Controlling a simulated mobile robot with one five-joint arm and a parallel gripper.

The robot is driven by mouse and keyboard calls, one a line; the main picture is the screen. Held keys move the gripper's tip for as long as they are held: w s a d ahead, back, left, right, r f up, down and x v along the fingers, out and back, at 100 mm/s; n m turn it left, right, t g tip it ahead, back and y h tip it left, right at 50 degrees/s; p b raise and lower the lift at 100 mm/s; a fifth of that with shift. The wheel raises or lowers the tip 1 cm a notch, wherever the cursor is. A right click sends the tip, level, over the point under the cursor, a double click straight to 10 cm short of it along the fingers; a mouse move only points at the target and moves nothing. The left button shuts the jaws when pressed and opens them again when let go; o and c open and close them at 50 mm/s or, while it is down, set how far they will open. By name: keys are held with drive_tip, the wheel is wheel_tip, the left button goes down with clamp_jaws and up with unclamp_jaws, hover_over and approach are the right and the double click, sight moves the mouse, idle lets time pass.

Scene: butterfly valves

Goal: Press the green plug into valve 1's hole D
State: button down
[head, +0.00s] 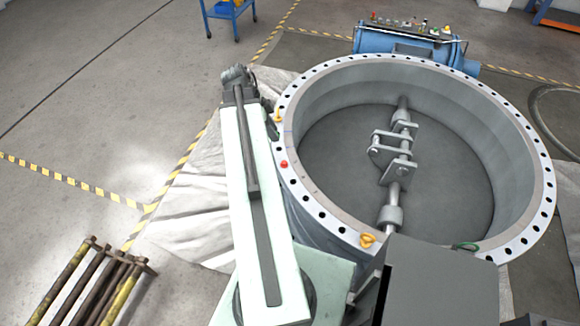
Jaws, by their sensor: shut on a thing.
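Valve 1 appears to be the large round grey valve body (414,59), lying with its bore facing up. Several dark bolt holes run around its pale rim; no hole letters can be read. A small green loop-shaped piece (465,246) sits on the near right of the rim; I cannot tell whether it is the green plug. My pale arm link reaches up along the valve's left side, ending in a grey joint. I cannot make out gripper fingers or anything held in them.
A red piece (284,164) and yellow pieces (367,240) sit on the rim. A shaft with brackets (394,152) crosses the bore. A blue cylinder (372,39) carrying small items stands behind. Rusty bars (88,285) lie bottom left.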

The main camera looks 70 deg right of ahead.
drive_tip(key=s+d+f+m+b, duration=0.1)
drive_tip(key=s+d+f+b, duration=0.1)
drive_tip(key=f+b, duration=0.8)
drive_tip(key=s+d+f+m+y+b, duration=0.1)
drive_tip(key=s+d+f+b, duration=0.2)
drive_tip(key=f+b, duration=0.8)
wheel_tip(320, 180, down, 2)
drive_tip(key=shift+d+f, duration=0.2)
drive_tip(key=shift+s, duration=0.1)
wheel_tip(320, 180, down, 6)
drive_tip(key=b, duration=0.5)
drive_tip(key=shift+r+b, duration=0.1)
drive_tip(key=shift+b, duration=0.3)
drive_tip(key=shift+f, duration=0.25)
drive_tip(key=shift+f+b, duration=0.55)
drive_tip(key=shift+b, duration=0.25)
drive_tip(key=shift+f, duration=0.2)
